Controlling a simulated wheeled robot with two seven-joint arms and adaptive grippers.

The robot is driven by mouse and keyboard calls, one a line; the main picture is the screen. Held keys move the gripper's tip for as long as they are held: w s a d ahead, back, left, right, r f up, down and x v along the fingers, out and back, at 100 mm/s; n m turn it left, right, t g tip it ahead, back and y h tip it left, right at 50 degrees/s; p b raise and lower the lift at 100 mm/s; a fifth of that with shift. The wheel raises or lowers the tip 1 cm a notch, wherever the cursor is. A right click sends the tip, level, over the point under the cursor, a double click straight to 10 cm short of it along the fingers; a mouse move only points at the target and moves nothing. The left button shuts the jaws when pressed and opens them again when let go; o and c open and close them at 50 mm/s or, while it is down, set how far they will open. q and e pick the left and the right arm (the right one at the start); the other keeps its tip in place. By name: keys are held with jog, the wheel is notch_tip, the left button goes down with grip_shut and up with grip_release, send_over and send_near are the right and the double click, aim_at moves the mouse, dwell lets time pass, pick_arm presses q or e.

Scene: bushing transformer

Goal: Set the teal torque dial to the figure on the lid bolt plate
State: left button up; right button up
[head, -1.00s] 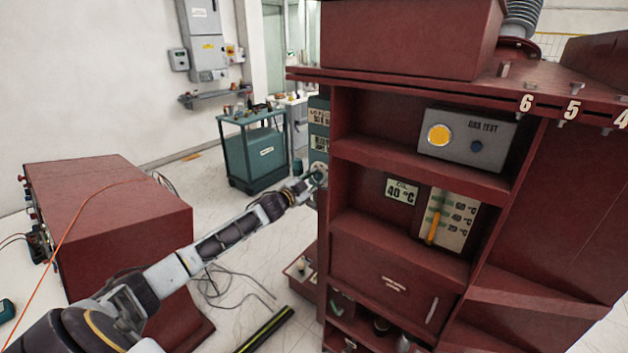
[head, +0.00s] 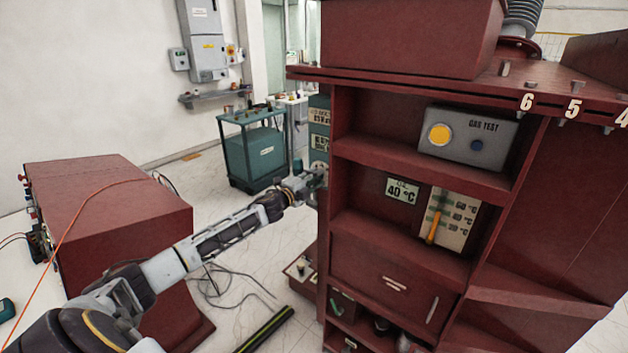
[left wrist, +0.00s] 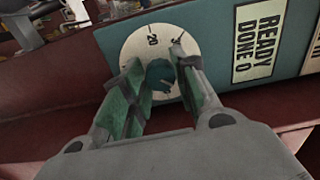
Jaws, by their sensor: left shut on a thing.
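The teal torque dial (left wrist: 160,74) sits on a round pale scale plate (left wrist: 135,44), marked with a 20 near its upper edge. The plate is on a teal panel (left wrist: 205,40) at the side of the dark red cabinet. My left gripper (left wrist: 157,72) is shut on the dial, a finger on each side, in the left wrist view. In the head view my left gripper (head: 312,182) reaches the panel's lower part, and the dial there is too small to read. The lid bolt plate cannot be made out. My right gripper is not in view.
The dark red cabinet (head: 400,255) holds a gas test box (head: 467,142), a 40 °C label (head: 402,190) and a temperature gauge (head: 448,218). A red box (head: 110,205) stands left of my arm. A teal cart (head: 252,150) stands behind. Cables lie on the floor.

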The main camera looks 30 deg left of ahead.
pick_arm(q)
jog(key=shift+m, duration=0.3)
jog(key=o, duration=1)
jog(key=shift+s+f, duration=0.1)
jog(key=shift+s, duration=0.1)
jog(key=shift+s+a, duration=0.15)
jog(key=shift+s, duration=1.75)
jog(key=shift+s+a, duration=0.15)
jog(key=shift+s, duration=1.8)
jog(key=shift+s+a, duration=0.15)
jog(key=shift+s, duration=1.75)
jog(key=shift+a+n, duration=0.1)
jog(key=shift+n, duration=0.3)
